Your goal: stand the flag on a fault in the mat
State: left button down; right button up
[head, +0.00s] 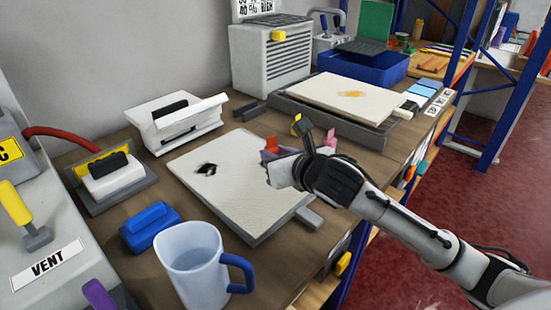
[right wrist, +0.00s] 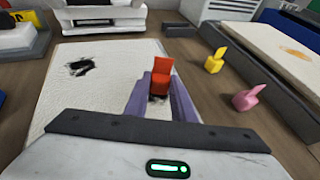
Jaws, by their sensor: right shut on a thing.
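My right gripper (head: 271,155), with purple fingers, is shut on a red flag (right wrist: 162,76). The flag is upright between the fingertips and also shows in the head view (head: 271,143). The pale mat (head: 235,205) lies on the bench under and in front of the gripper. A black, ragged fault (head: 207,169) is in the mat's far left part, left of the flag; it also shows in the right wrist view (right wrist: 80,67). I cannot tell whether the flag's base touches the mat. My left gripper is not in view.
A yellow flag (right wrist: 214,61) and a pink flag (right wrist: 248,97) stand right of the mat. A second pale mat (head: 335,92) with an orange stain lies on a dark tray.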

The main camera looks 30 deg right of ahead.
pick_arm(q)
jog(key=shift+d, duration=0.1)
pick_arm(e)
jog(key=shift+f, duration=0.3)
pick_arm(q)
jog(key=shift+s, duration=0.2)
pick_arm(e)
jog(key=o, duration=1)
jog(key=shift+f, duration=0.1)
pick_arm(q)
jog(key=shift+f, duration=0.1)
pick_arm(e)
jog(key=shift+s+r, duration=0.15)
jog(key=shift+r, duration=0.1)
jog(key=p+v, duration=0.2)
jog(key=v, duration=0.8)
jog(key=shift+s+r+p, duration=0.2)
jog(key=shift+s+p, duration=0.15)
jog(key=shift+s+a+r, duration=0.1)
jog(key=shift+s, duration=0.3)
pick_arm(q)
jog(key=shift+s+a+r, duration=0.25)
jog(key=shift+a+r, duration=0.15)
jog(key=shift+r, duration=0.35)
